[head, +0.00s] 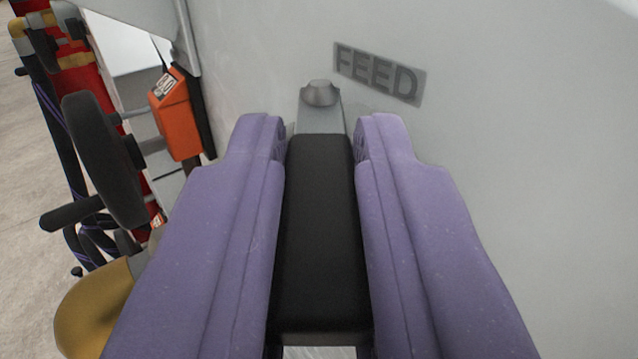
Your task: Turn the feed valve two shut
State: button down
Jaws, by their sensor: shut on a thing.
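My gripper (321,150) has two purple fingers, one on each side of a black valve handle (318,230). It is shut on this handle, which runs lengthwise between the fingers. Beyond the fingertips, the handle joins a grey metal piece with a round knob-like cap (320,93) against the pale wall. A grey plate reading FEED (379,74) is fixed just right of the cap. No number shows on the plate. The lower side of the handle and the valve body are hidden.
At the left are a black handwheel (100,155) with a crank grip, an orange box (177,115), and a yellow rounded part (95,305) at the lower left. Red parts and dark hoses stand behind. The pale wall (540,150) at the right is bare.

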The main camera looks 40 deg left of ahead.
jog(key=shift+w+d+n+g+y, duration=0.25)
jog(key=shift+d+n+g+y, duration=0.1)
jog(key=shift+n+g+y, duration=0.5)
jog(key=shift+w+d+n+g+y, duration=0.15)
jog(key=shift+n+g+y, duration=0.25)
jog(key=shift+g+y, duration=0.1)
jog(key=shift+w+d+n+g+y, duration=0.1)
jog(key=shift+w+n+g+y, duration=0.05)
jog(key=shift+n+g+y, duration=0.25)
jog(key=shift+p, duration=0.3)
jog(key=c, duration=1)
grip_release()
jog(key=shift+w, duration=0.1)
jog(key=shift+c, duration=0.2)
jog(key=v, duration=0.8)
jog(key=shift+b, duration=0.4)
jog(key=shift+w, duration=0.1)
